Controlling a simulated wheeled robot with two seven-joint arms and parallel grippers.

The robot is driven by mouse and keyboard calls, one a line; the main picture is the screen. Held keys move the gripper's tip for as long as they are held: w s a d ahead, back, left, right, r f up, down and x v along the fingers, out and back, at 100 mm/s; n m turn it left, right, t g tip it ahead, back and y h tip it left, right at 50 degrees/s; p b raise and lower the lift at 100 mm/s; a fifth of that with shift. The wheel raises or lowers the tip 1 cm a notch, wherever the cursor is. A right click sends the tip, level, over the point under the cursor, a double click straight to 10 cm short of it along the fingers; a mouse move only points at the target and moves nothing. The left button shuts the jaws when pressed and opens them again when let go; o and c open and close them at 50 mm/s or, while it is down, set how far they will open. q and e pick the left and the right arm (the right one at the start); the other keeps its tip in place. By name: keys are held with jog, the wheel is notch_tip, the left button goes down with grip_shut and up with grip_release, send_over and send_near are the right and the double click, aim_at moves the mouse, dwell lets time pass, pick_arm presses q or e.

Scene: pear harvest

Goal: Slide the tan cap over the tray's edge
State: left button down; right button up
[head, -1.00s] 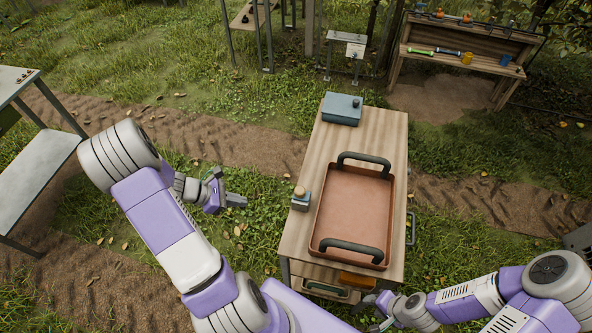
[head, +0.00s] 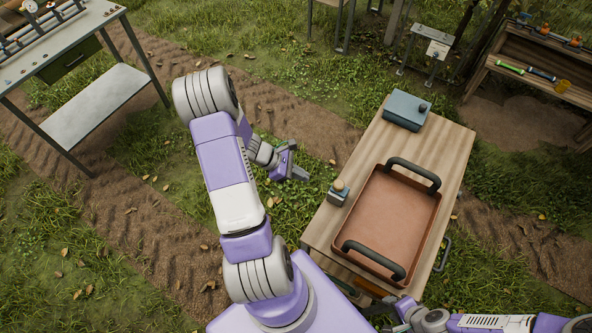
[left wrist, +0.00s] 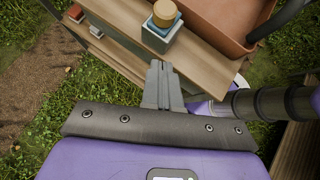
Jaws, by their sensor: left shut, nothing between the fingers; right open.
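The tan cap (head: 339,185) sits on top of a small grey-blue box (head: 337,196) at the left edge of the wooden table. The cap also shows at the top of the left wrist view (left wrist: 165,13), with a blue part under it. The copper-brown tray (head: 376,233) lies on the table to the right of the box, apart from it. My left gripper (head: 303,176) is shut and empty, off the table's left side, a short gap from the cap. Its closed fingers (left wrist: 163,72) point towards the box. My right gripper (head: 378,310) is open at the table's near edge, partly hidden.
The tray has two dark handles (head: 414,173). A blue-grey case (head: 407,109) stands at the table's far end. A metal bench (head: 100,112) is at the left, and a wooden shelf (head: 535,75) is at the far right. Grass lies left of the table.

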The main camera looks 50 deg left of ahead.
aim_at(339, 189)
pick_arm(q)
jog(key=w+d+f, duration=0.2)
jog(key=w+d, duration=0.1)
jog(key=w+d+f, duration=0.1)
jog(key=shift+w+d, duration=0.65)
jog(key=shift+w, duration=0.05)
jog(key=d+b, duration=0.1)
jog(key=w+d+b, duration=0.1)
jog(key=d, duration=0.1)
jog(key=shift+d+f, duration=0.2)
jog(key=shift+w+d+b, duration=0.1)
jog(key=shift+d+b, duration=0.15)
jog(key=shift+b, duration=0.1)
jog(key=shift+r, duration=0.15)
jog(key=shift+d, duration=0.1)
